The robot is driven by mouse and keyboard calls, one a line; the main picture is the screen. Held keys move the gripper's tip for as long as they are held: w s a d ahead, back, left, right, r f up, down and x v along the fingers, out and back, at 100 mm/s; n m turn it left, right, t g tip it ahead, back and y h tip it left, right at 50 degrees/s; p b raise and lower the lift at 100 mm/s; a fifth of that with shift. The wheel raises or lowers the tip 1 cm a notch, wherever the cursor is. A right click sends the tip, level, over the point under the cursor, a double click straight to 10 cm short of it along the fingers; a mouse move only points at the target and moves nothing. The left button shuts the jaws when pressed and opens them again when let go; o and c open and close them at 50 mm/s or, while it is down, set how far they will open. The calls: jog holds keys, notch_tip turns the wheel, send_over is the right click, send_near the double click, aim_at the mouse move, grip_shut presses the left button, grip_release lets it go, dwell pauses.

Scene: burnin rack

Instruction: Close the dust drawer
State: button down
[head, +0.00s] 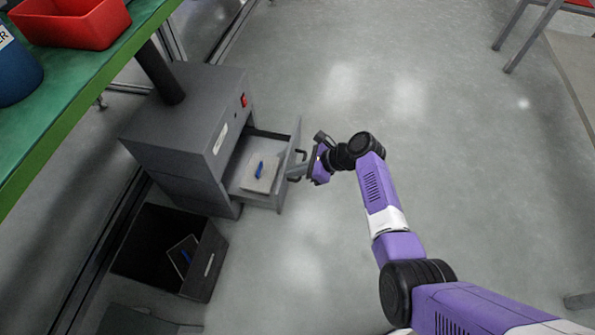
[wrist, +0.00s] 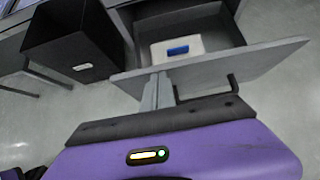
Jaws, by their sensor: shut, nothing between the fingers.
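The dust drawer (head: 238,188) stands pulled out from the lower front of a dark grey cabinet (head: 180,130). A pale item with a blue part (head: 259,171) lies inside it. In the wrist view the drawer's front panel (wrist: 225,66) crosses the upper right, with a dark bar handle (wrist: 232,84) on its outer face. My gripper (head: 293,174) is shut and empty, with its fingers at the outer face of the drawer front, beside the handle. In the wrist view the fingers (wrist: 158,90) reach the panel; I cannot tell if they touch it.
A black open bin (head: 205,268) with a dark flat item inside stands on the floor beside the cabinet. A green-edged bench (head: 85,100) with a red tray (head: 72,22) is at the upper left. The floor (head: 400,100) right of the drawer is clear.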

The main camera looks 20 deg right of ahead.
jog(key=w+a+b, duration=0.2)
jog(key=w+a, duration=0.8)
jog(key=a, duration=0.4)
jog(key=shift+w+a+r, duration=0.1)
jog(key=shift+a, duration=0.05)
jog(key=s+d+f+p+v, duration=0.1)
jog(key=d+f+p+v, duration=0.1)
jog(key=p+v, duration=0.8)
jog(key=v, duration=0.3)
jog(key=shift+s, duration=0.2)
jog(key=shift+d+f, duration=0.1)
